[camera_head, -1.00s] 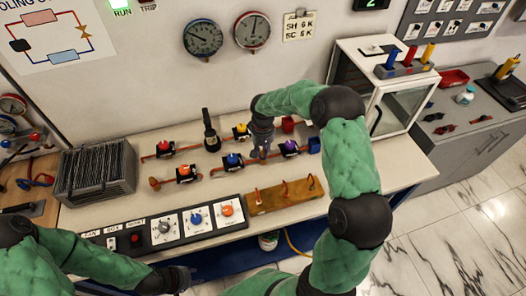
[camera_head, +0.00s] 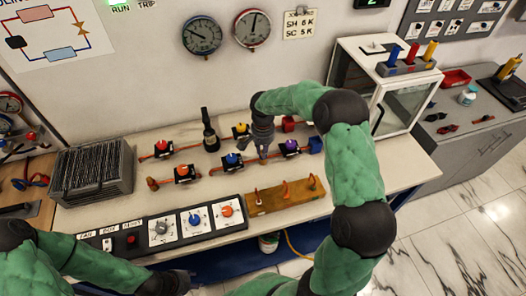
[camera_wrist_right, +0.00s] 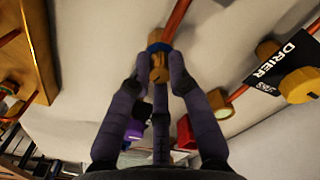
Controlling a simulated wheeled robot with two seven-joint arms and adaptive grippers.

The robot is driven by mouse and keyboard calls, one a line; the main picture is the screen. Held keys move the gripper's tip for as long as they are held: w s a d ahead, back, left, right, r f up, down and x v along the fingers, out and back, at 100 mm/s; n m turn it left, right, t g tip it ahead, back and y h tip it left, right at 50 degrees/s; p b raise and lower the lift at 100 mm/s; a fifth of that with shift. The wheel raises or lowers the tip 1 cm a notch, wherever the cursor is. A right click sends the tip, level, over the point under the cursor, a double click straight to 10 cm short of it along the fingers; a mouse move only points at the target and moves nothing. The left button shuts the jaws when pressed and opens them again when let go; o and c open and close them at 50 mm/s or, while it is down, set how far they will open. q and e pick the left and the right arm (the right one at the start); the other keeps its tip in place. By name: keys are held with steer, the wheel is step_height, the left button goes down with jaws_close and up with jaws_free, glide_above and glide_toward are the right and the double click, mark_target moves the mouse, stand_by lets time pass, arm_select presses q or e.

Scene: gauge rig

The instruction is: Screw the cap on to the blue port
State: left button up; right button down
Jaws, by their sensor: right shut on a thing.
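A brass cap (camera_wrist_right: 159,70) is between the fingers of my right gripper (camera_wrist_right: 160,78), which is shut on it. The blue port shows as a blue ring (camera_wrist_right: 159,47) on a copper pipe, directly at the far end of the cap. The two look in line and touching; I cannot tell how far the cap is threaded. In the head view my right gripper (camera_head: 263,150) points down at the pipework and hides most of the cap and port. My left gripper (camera_head: 177,283) is low at the bottom edge, dark and apart from the rig; its fingers are unclear.
Valves with coloured knobs, such as a purple one (camera_head: 290,147) and a blue one (camera_head: 232,160), stand close to my right gripper. A black drier (camera_head: 210,135) stands behind. A wooden block (camera_head: 285,196) and a switch panel (camera_head: 165,231) lie in front.

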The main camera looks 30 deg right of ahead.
steer(key=shift+m+b, duration=0.3)
steer(key=shift+m, duration=1.1)
steer(key=shift+f+m+b, duration=0.1)
steer(key=shift+m+b, duration=0.45)
steer(key=shift+m, duration=1.95)
steer(key=shift+m+b, duration=0.65)
steer(key=shift+m, duration=0.75)
